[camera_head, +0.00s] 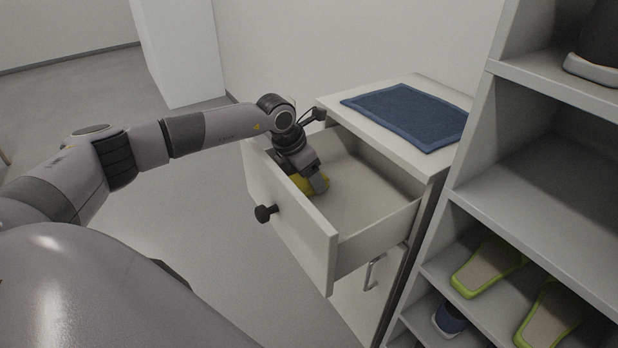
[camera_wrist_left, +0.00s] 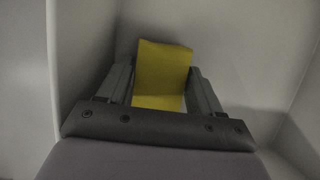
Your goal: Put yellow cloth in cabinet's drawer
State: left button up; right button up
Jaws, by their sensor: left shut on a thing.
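The cabinet (camera_head: 440,165) stands at the right of the head view with its top drawer (camera_head: 360,200) pulled open. My left gripper (camera_head: 312,188) reaches down into the drawer, near its left end. It is shut on the yellow cloth (camera_head: 303,184), which shows partly behind the fingers. In the left wrist view the yellow cloth (camera_wrist_left: 162,72) stands between the two fingers of my left gripper (camera_wrist_left: 164,85), with the pale drawer walls around it. I cannot tell whether the cloth touches the drawer floor. My right gripper is not in view.
A blue mat (camera_head: 408,115) lies on the cabinet top. The drawer front carries a dark knob (camera_head: 265,213). A shelf unit (camera_head: 535,140) with shoes and green-edged slippers (camera_head: 487,268) stands close on the right. The rest of the drawer floor looks empty.

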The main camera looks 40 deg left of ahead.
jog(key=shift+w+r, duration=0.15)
pick_arm(q)
jog(key=shift+f, duration=0.15)
jog(key=o, duration=0.8)
jog(key=shift+o, duration=0.2)
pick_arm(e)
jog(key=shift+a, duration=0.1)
pick_arm(q)
jog(key=shift+s+r, duration=0.1)
jog(key=shift+r, duration=0.3)
jog(key=p+v, duration=0.2)
jog(key=v, duration=0.9)
jog(key=shift+s+r+p, duration=0.2)
jog(key=shift+p, duration=0.15)
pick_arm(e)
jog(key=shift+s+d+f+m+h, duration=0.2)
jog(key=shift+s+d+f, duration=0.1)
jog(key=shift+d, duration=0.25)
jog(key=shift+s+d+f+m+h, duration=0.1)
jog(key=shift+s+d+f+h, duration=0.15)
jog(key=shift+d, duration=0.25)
pick_arm(q)
jog(key=shift+r, duration=0.1)
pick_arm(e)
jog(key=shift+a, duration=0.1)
